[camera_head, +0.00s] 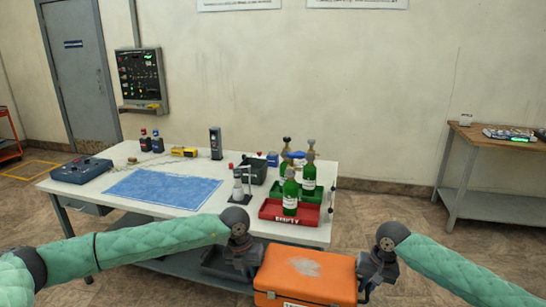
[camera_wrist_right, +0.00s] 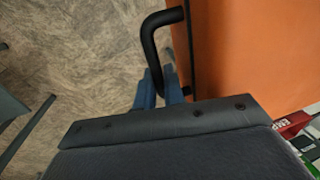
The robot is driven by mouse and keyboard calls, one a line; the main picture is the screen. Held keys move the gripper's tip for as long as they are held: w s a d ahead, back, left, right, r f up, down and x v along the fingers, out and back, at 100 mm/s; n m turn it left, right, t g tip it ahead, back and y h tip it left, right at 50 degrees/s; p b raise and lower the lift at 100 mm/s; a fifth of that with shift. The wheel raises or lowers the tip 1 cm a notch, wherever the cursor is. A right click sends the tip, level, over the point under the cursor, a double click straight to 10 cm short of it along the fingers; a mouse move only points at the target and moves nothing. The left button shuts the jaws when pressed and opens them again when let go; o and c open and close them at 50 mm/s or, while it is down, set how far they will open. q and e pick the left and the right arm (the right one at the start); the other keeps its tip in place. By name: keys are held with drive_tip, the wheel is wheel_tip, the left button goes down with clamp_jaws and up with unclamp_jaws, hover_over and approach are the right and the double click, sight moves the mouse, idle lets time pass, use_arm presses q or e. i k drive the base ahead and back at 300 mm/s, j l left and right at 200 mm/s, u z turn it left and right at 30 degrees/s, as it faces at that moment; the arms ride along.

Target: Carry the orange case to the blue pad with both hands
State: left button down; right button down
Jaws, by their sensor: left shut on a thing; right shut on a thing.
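The orange case (camera_head: 305,273) is in front of the white table, at the bottom of the head view, and its lower part is cut off. My left gripper (camera_head: 250,273) is at the case's left side, and my right gripper (camera_head: 368,283) is at its right side. In the right wrist view, the case's orange side (camera_wrist_right: 245,50) fills the upper right. My right gripper's blue fingers (camera_wrist_right: 160,88) are shut on a black side handle (camera_wrist_right: 163,22). The left gripper is shut, but its hold on the left side is small and partly hidden. The blue pad (camera_head: 163,189) lies flat on the table's left half.
The white table (camera_head: 112,172) also carries a red tray (camera_head: 268,212) with green bottles at its right end, a pump-like stand (camera_head: 240,188), a blue box device (camera_head: 81,169) and small bottles. A wooden bench (camera_head: 490,145) stands far right. Open floor lies between them.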

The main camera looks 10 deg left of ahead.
sight(163, 187)
drive_tip(key=j, duration=0.9)
drive_tip(key=i+j, duration=0.15)
drive_tip(key=j, duration=1.7)
drive_tip(key=i+j, duration=0.1)
drive_tip(key=j, duration=0.85)
drive_tip(key=i, duration=1.45)
